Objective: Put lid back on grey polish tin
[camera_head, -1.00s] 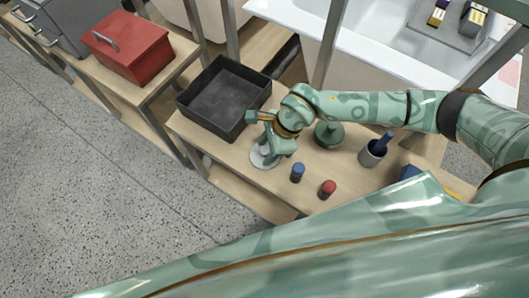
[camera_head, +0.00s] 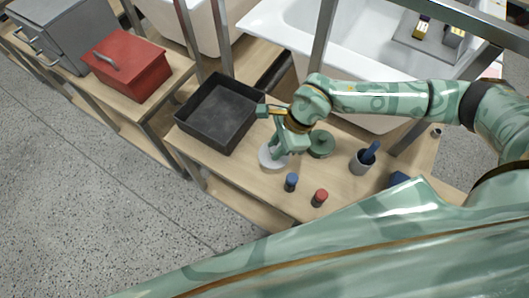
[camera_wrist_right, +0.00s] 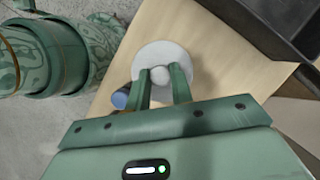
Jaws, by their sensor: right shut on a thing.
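A pale grey round lid (camera_head: 267,158) with a ball knob is at my right gripper (camera_head: 278,150), near the bench's front edge. In the right wrist view the fingertips of my right gripper (camera_wrist_right: 166,82) are closed on either side of the knob of the lid (camera_wrist_right: 165,54). I cannot tell whether the lid touches the bench or something below it. No grey polish tin shows clearly; anything under the lid is hidden. A green round container with a knob (camera_head: 321,144) stands just right of the gripper. My left gripper is out of view.
The wooden bench (camera_head: 235,176) also bears a black open tray (camera_head: 197,133) at left, a blue-topped bottle (camera_head: 291,182), a red-topped bottle (camera_head: 320,198) and a grey cup (camera_head: 358,165) holding a blue handle. A red box (camera_head: 130,72) stands farther left. A metal post rises behind.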

